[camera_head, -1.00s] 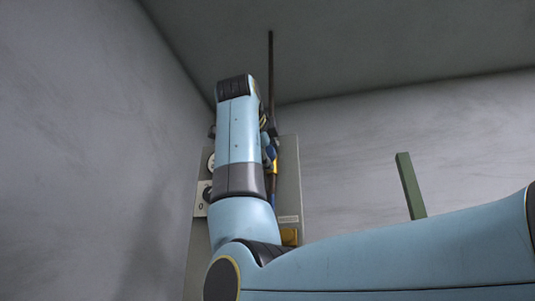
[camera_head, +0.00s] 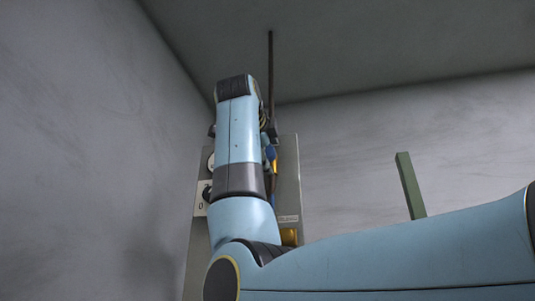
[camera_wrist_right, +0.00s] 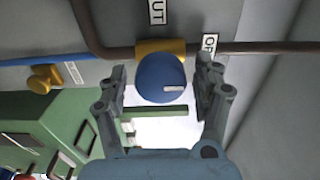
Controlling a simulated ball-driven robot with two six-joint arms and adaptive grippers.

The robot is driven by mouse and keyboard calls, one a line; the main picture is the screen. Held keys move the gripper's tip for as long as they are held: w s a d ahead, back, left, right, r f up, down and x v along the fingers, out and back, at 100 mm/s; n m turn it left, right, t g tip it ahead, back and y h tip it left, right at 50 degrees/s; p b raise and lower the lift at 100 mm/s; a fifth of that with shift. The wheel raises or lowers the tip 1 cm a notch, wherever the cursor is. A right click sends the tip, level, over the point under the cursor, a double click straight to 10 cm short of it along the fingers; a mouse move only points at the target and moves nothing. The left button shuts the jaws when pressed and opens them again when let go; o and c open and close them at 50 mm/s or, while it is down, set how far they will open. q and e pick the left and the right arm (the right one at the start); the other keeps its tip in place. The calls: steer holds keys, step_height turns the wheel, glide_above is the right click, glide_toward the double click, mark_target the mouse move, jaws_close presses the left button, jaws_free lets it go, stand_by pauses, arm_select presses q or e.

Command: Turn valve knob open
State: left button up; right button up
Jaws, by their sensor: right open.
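The blue round valve knob (camera_wrist_right: 161,78) with a pale pointer mark shows in the right wrist view, in front of a yellow valve body (camera_wrist_right: 160,47) on a brown pipe. My right gripper (camera_wrist_right: 162,84) is open, with one finger on each side of the knob. A small gap shows between the knob and each finger. In the head view my right arm (camera_head: 237,140) reaches up in front of the panel and hides most of the valve. My left gripper is out of view.
A grey panel (camera_head: 289,185) with a gauge and a switch stands in the wall corner. A second yellow fitting (camera_wrist_right: 43,78) sits on a blue pipe. A green machine (camera_wrist_right: 45,125) and a green post (camera_head: 410,186) are nearby.

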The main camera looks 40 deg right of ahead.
steer(key=v, duration=0.7)
steer(key=shift+s+a, duration=0.15)
steer(key=shift+s, duration=0.05)
steer(key=shift+f, duration=0.1)
stand_by(0.3)
